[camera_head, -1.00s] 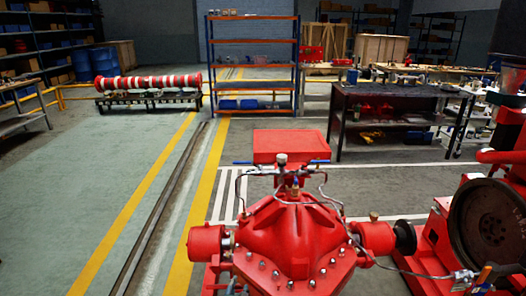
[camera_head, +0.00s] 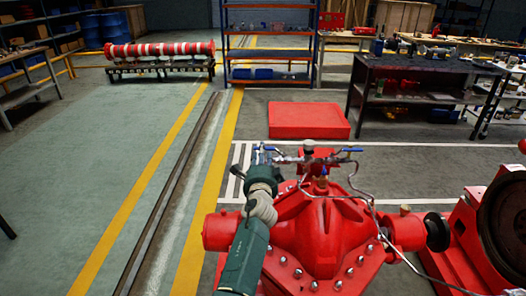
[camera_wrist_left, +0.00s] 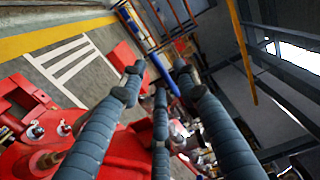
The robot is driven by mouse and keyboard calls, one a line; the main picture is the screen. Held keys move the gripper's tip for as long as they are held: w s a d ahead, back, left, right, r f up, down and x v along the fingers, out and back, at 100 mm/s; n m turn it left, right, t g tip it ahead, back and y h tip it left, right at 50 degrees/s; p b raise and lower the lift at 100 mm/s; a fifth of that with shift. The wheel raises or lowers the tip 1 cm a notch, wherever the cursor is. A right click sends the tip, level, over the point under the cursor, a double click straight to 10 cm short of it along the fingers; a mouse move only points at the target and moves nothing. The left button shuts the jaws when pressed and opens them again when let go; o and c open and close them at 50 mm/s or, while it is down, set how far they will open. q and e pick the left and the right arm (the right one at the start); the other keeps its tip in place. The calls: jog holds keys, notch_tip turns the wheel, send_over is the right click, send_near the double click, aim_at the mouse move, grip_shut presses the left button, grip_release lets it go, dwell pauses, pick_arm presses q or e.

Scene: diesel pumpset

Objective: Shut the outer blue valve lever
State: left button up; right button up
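Two blue valve levers top the pipework on the red pump (camera_head: 325,235): a left one (camera_head: 266,149), partly hidden by my gripper, and a right one (camera_head: 350,150). A smaller blue handle (camera_head: 323,171) stands between them. Which one is the outer lever I cannot tell. My left gripper (camera_head: 262,165) is at the left lever. In the left wrist view its fingers (camera_wrist_left: 158,80) are spread, with a blue bar (camera_wrist_left: 158,62), apparently the lever, running between the fingertips. Contact cannot be made out. My right gripper is not in view.
Thin metal pipes (camera_head: 360,185) arch over the pump. A red block (camera_head: 308,120) lies on the floor behind it. A red machine with a dark wheel (camera_head: 502,225) stands at right. A shelf rack (camera_head: 270,55) and workbench (camera_head: 420,70) are farther back.

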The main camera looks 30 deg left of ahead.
pick_arm(q)
jog(key=shift+x, duration=0.8)
jog(key=shift+w+a+b, duration=0.25)
jog(key=shift+w+b, duration=0.05)
jog(key=shift+w, duration=0.25)
jog(key=shift+w+a, duration=0.1)
jog(key=shift+w, duration=0.05)
grip_shut()
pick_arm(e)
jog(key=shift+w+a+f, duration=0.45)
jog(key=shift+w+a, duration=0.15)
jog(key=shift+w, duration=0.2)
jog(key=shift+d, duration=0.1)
